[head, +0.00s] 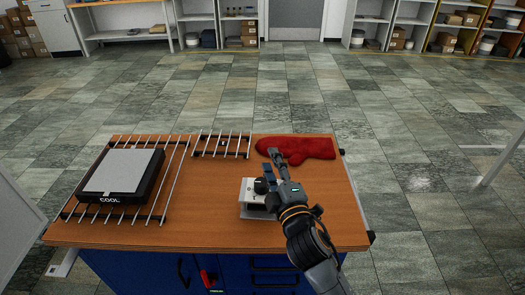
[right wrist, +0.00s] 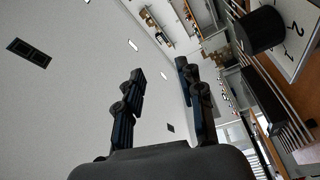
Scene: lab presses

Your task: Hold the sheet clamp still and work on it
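A white boxy device (head: 249,187) with a black knob sits near the middle of the bench; I cannot tell for sure that it is the sheet clamp. In the right wrist view its black knob (right wrist: 262,29) and numbered white face (right wrist: 294,28) show at upper right. My right gripper (head: 271,163) is just above and beside the device, partly covering it. In the right wrist view its fingers (right wrist: 162,98) stand apart with nothing between them. A black slab (head: 118,198) marked COOL, with a pale top plate, lies at the left. My left gripper is not in view.
The slab rests on a metal rod rack (head: 168,183). A smaller rack (head: 222,144) and a red mitt (head: 312,148) lie along the far edge. The wooden bench top (head: 205,205) is clear between slab and device. Shelves stand far back.

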